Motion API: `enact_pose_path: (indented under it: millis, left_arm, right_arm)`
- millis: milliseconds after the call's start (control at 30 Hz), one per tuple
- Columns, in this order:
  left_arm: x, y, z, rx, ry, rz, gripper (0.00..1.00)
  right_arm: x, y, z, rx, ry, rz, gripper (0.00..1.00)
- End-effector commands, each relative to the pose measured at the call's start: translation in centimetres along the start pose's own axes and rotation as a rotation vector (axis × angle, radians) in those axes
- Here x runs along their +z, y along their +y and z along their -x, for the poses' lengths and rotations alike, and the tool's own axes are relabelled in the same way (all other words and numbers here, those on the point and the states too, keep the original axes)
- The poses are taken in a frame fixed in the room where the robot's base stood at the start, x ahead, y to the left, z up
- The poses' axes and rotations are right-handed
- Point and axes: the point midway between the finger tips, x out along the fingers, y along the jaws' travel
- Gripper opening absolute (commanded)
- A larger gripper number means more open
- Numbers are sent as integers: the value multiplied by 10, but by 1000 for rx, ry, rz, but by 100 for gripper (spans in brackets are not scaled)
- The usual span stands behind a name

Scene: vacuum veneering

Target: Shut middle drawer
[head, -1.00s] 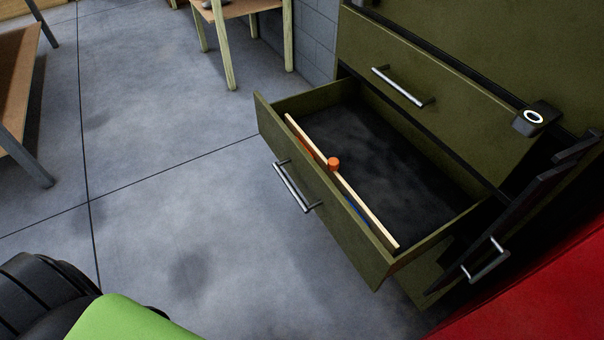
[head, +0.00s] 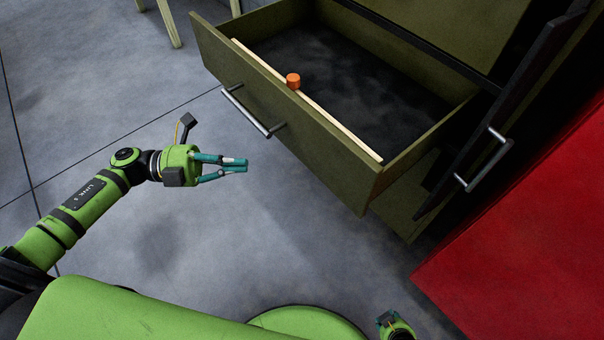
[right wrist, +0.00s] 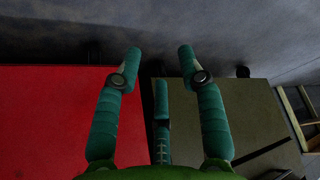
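The open drawer (head: 282,131) is olive green with a bar handle (head: 252,111) on its front. It sticks out of the cabinet and lies below another drawer front, seen earlier. My left gripper (head: 246,165) is left of and below the handle in the picture, apart from the drawer, its fingertips together with nothing between them. My right gripper shows only in part at the bottom edge of the head view. In the right wrist view its teal fingers (right wrist: 160,72) are spread and empty.
A light wooden strip (head: 325,113) and an orange knob (head: 293,80) are inside the drawer. A dark panel with a handle (head: 484,160) juts out at right, beside a red block (head: 530,235). The grey floor (head: 190,255) is clear.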

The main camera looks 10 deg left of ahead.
Motion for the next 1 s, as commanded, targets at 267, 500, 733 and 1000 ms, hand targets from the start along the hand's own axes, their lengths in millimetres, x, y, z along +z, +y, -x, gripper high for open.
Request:
enact_pose_path:
  millis: [267,500,733,1000]
  left_arm:
    - [-20,-7,-17,25,105,-57,0]
    - [-24,-7,-66,23,102,-55,0]
    - [-20,-5,-109,23,97,-57,0]
    - [-3,-4,-130,25,97,-52,0]
  right_arm:
    - [-6,2,-3,3,25,4,40]
    - [0,3,3,2,29,7,40]
    - [16,0,9,-2,-11,3,40]
    - [18,0,9,-2,-16,3,40]
